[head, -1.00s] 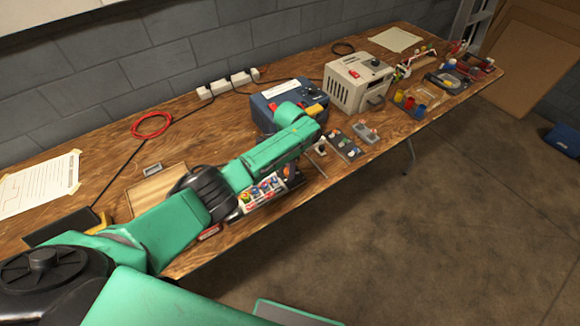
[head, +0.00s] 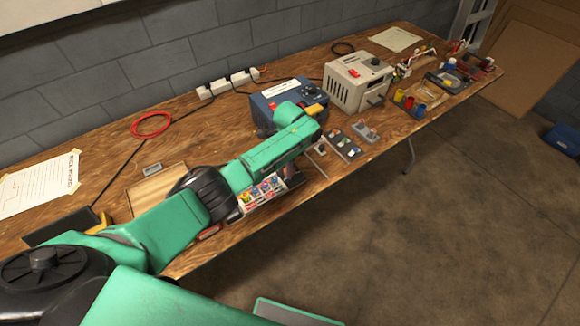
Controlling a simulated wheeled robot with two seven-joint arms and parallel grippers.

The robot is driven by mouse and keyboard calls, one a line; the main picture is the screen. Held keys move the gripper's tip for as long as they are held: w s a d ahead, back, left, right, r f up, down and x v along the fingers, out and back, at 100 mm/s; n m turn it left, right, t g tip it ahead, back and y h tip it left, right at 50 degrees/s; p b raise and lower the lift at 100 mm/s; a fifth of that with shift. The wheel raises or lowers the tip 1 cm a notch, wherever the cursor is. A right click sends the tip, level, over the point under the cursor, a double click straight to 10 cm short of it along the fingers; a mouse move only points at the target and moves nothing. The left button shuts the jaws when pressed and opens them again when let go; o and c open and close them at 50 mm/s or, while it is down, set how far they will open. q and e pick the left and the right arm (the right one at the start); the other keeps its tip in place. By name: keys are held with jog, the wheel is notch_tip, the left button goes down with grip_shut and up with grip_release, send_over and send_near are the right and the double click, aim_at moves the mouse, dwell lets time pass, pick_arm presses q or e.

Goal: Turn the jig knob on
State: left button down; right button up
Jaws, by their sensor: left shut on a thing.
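The blue box (head: 264,109), which looks like the jig, stands mid-table against the back, with a white label on top and a small red part on its front. A dark round dial (head: 309,93) shows at its right end. My left arm reaches across the table from the lower left. My left gripper (head: 315,108), with yellow-orange fingers, is at the front right of the box, right by the dial. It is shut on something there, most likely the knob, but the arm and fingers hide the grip. The knob's setting cannot be read. My right gripper is not in view.
A beige power unit (head: 358,84) stands right of the box. Grey modules (head: 343,145) lie near the front edge. A tray of small coloured parts (head: 262,192) sits under my left forearm. A red cable coil (head: 151,125) lies at the left.

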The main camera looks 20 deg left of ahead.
pick_arm(q)
jog(key=shift+w+r, duration=0.1)
jog(key=shift+c, duration=2.2)
grip_release()
notch_tip(320, 180, up, 15)
jog(key=shift+f, duration=0.2)
